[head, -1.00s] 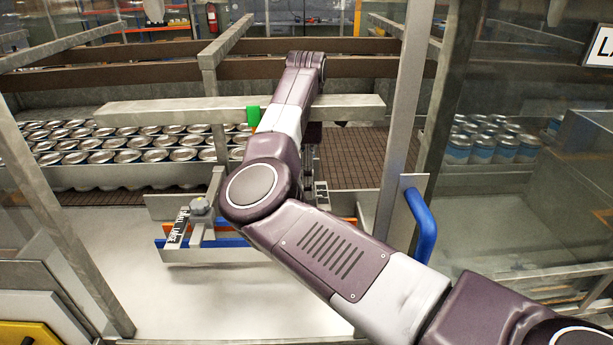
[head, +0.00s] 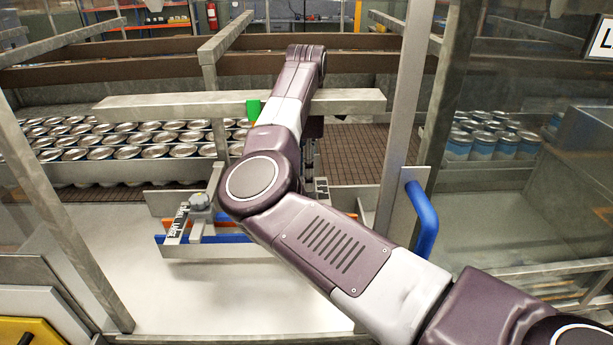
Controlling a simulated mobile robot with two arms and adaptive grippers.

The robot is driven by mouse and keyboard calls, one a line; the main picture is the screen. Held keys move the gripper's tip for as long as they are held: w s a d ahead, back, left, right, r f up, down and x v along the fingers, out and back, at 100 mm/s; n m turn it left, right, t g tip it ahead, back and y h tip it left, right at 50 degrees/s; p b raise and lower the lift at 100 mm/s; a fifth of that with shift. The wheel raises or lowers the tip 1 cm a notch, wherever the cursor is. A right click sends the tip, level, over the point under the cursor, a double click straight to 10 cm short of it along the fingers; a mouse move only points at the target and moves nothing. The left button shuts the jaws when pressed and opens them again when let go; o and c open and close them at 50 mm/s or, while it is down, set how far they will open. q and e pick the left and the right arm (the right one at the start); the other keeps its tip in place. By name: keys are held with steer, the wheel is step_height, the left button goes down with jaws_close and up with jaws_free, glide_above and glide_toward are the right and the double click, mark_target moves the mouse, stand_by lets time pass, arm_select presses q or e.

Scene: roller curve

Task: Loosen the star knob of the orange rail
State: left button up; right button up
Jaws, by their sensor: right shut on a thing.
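My right arm reaches in from the lower right, over the crossbeam. Its gripper (head: 311,170) points down beside the far link, mostly hidden by my own arm. It is shut, low at the right end of the rails; its fingertips and the star knob they hold are hidden behind the arm. The orange rail (head: 262,220) shows as a thin strip, partly covered by the arm, behind a blue rail (head: 232,239). Another grey star knob (head: 200,202) stands on a clamp at the left, with a black-and-white scale (head: 176,224) next to it. My left gripper is out of view.
A grey crossbeam (head: 170,106) with a green block (head: 253,109) spans above the rails. A post with a blue handle (head: 422,220) stands right of the arm. Rows of cans (head: 127,152) fill the left conveyor; more cans (head: 491,140) stand at the right.

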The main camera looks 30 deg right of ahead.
steer(key=shift+w+f+n+b, duration=0.1)
steer(key=shift+n+b, duration=0.6)
steer(key=shift+n, duration=0.5)
steer(key=n+b, duration=0.1)
steer(key=n, duration=0.2)
steer(key=shift+n+b, duration=0.3)
steer(key=n+b, duration=0.2)
steer(key=n, duration=0.4)
steer(key=shift+w, duration=0.1)
steer(key=n+b, duration=0.1)
steer(key=n, duration=0.3)
steer(key=shift+a+f, duration=0.1)
steer(key=n+b, duration=0.1)
steer(key=n, duration=0.2)
steer(key=shift+a+n+b, duration=0.1)
steer(key=shift+n+b, duration=0.2)
steer(key=shift+b, duration=0.1)
steer(key=n+b, duration=0.2)
steer(key=n, duration=0.4)
steer(key=shift+a, duration=0.1)
